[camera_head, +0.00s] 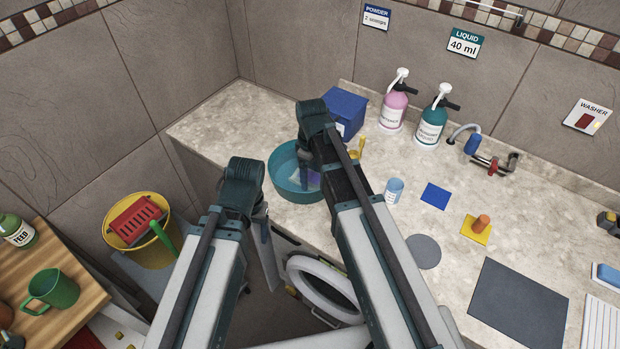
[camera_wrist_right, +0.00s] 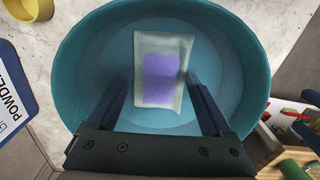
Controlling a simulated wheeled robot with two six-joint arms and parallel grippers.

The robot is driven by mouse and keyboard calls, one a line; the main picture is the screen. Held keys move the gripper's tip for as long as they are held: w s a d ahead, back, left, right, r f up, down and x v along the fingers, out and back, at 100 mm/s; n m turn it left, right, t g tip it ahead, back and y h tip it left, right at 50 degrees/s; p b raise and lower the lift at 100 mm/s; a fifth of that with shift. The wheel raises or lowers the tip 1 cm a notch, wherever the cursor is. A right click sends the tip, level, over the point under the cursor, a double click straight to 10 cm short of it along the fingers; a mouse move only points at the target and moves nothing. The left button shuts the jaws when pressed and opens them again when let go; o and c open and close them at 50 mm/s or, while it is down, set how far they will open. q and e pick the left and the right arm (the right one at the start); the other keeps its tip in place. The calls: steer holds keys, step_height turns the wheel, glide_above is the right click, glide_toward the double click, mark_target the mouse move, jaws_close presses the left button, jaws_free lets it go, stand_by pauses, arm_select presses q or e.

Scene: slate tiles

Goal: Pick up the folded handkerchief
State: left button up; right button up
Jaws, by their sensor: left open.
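The folded handkerchief (camera_wrist_right: 162,72) is a pale whitish rectangle with a purple patch. It lies flat on the floor of the teal basin (camera_head: 283,185); in the head view only a purple bit (camera_head: 314,178) shows past my right arm. My right gripper (camera_wrist_right: 160,84) is over the basin, pointing down. Its fingers are spread on either side of the handkerchief and hold nothing; I cannot tell how far above it they are. My left gripper (camera_head: 264,222) hangs in front of the counter edge, left of the basin, open and apart from the handkerchief.
A blue box (camera_head: 345,108) stands behind the basin. A small cup (camera_head: 394,190), a blue square (camera_head: 435,195) and pump bottles (camera_head: 431,122) are on the counter (camera_head: 400,160) to the right. A yellow bucket (camera_head: 150,247) and a wooden table (camera_head: 75,300) are at left.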

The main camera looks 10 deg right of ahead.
mark_target(311, 177)
steer(key=c, duration=0.4)
steer(key=shift+r, duration=0.1)
step_height(311, 177, up, 10)
steer(key=p, duration=1)
